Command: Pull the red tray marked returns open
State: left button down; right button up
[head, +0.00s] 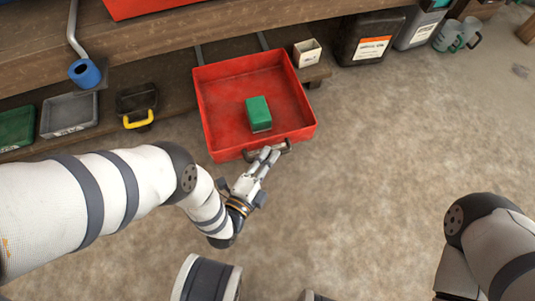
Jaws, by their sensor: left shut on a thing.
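A red tray (220,118) is slid out from under the wooden bench on two grey rails, at the upper middle of the head view. A green block (258,113) lies inside it. My left gripper (268,155) is at the tray's front edge, shut on the metal handle (283,148) there. The fingers hide part of the handle. I cannot see a returns label on the tray. My right arm shows at the lower right, but its gripper is out of the picture.
The wooden bench (200,38) runs along the back. Green (16,126) and grey (68,113) bins and a black one with a yellow handle (139,119) sit left. A small white box (307,52), black container (368,38) and mugs (449,36) stand right. The floor ahead is clear.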

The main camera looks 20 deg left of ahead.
pick_arm(q)
jog(key=c, duration=1.7)
grip_release()
jog(key=shift+o, duration=0.2)
jog(key=v, duration=1.2)
